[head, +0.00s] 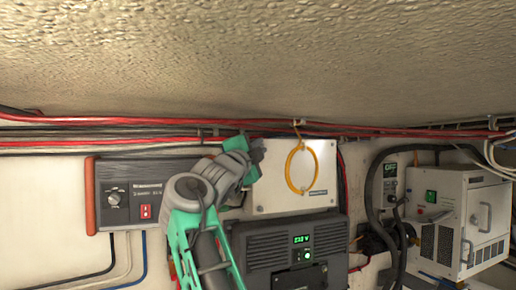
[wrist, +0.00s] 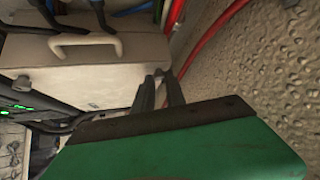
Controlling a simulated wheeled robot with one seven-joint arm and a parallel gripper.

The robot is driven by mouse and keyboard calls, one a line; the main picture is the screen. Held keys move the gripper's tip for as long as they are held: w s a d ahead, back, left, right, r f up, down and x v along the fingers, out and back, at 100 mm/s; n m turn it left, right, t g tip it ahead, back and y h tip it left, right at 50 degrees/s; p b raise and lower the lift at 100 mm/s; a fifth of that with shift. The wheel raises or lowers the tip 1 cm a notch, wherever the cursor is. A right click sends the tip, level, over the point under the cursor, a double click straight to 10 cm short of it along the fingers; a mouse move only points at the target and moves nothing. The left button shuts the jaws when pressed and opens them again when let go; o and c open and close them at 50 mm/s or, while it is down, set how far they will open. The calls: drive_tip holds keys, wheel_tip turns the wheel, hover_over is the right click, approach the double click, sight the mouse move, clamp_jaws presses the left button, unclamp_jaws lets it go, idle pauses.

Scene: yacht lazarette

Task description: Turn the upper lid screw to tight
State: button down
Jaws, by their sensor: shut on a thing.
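The lid is the front of a cream box (head: 290,200) on the wall in the head view. In the wrist view its pale face (wrist: 95,85) fills the upper left. My gripper (head: 257,150) is at the lid's upper left corner. In the wrist view its two dark fingers (wrist: 161,78) are close together at the lid's edge. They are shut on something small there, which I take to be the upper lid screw. The screw itself is hidden by the fingers in both views. A small dark spot (head: 259,209) at the lid's lower left may be another screw.
An orange loop (head: 290,170) hangs in front of the lid. Red and black cables (head: 390,133) run just above the box, under the rough ceiling (head: 260,60). A dark unit with a green display (head: 300,239) is below. A grey switch panel (head: 135,192) is left.

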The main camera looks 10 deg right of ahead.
drive_tip(key=c, duration=1.4)
unclamp_jaws()
drive_tip(key=shift+o, duration=0.2)
drive_tip(key=shift+f, duration=0.1)
drive_tip(key=b+v, duration=0.4)
drive_tip(key=v, duration=0.3)
drive_tip(key=shift+s+a+b, duration=0.15)
drive_tip(key=shift+s+b, duration=0.2)
drive_tip(key=shift+b, duration=0.05)
